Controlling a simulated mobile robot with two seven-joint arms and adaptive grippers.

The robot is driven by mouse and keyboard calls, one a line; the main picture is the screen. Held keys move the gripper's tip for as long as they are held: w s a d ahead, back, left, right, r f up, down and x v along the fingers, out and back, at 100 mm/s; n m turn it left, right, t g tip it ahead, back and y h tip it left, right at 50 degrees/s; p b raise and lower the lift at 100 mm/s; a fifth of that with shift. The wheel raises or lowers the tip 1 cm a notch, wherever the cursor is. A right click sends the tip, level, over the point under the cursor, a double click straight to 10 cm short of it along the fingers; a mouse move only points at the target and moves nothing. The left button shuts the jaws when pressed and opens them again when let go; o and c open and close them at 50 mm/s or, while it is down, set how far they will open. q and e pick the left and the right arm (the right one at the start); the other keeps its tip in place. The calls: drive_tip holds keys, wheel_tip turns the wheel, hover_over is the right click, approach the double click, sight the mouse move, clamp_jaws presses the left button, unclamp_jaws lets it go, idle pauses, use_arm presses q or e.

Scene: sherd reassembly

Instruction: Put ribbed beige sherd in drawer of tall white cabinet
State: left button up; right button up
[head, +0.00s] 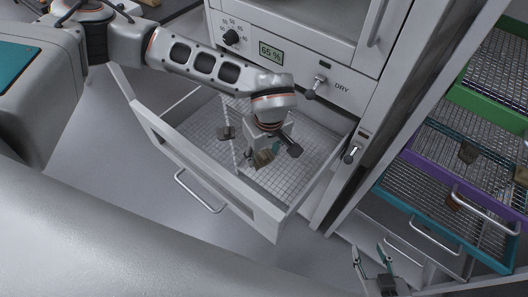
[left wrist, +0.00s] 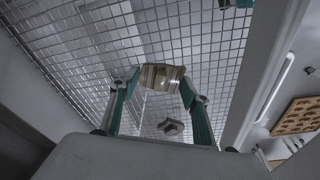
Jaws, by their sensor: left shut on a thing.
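The ribbed beige sherd (left wrist: 162,77) is between the teal fingertips of my left gripper (left wrist: 158,82) in the left wrist view. In the head view my left gripper (head: 262,160) is over the open drawer (head: 200,170) of the tall white cabinet (head: 290,52), pointing down, with the sherd (head: 265,157) partly hidden at its tip. The drawer has a white gridded floor. I cannot tell whether the sherd touches this floor. My right gripper (head: 373,262) is at the bottom right of the head view, fingers apart and empty, away from the drawer.
A small grey-brown piece (left wrist: 170,127) shows against the grid in the left wrist view. To the right stands a rack of mesh trays, green (head: 487,112) and purple (head: 415,157) among them, holding brown sherds (head: 468,152). A humidity display (head: 270,52) sits above the drawer.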

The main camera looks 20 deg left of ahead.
sight(267, 163)
use_arm(q)
drive_tip(key=shift+f, duration=0.1)
drive_tip(key=o, duration=1.1)
drive_tip(key=r, duration=0.4)
drive_tip(key=d+r+p, duration=0.1)
drive_tip(key=r, duration=0.3)
drive_tip(key=s+r, duration=0.1)
drive_tip(key=r, duration=0.3)
drive_tip(key=shift+s+d+p, duration=0.1)
drive_tip(key=shift+d+p, duration=0.05)
drive_tip(key=shift+p, duration=0.15)
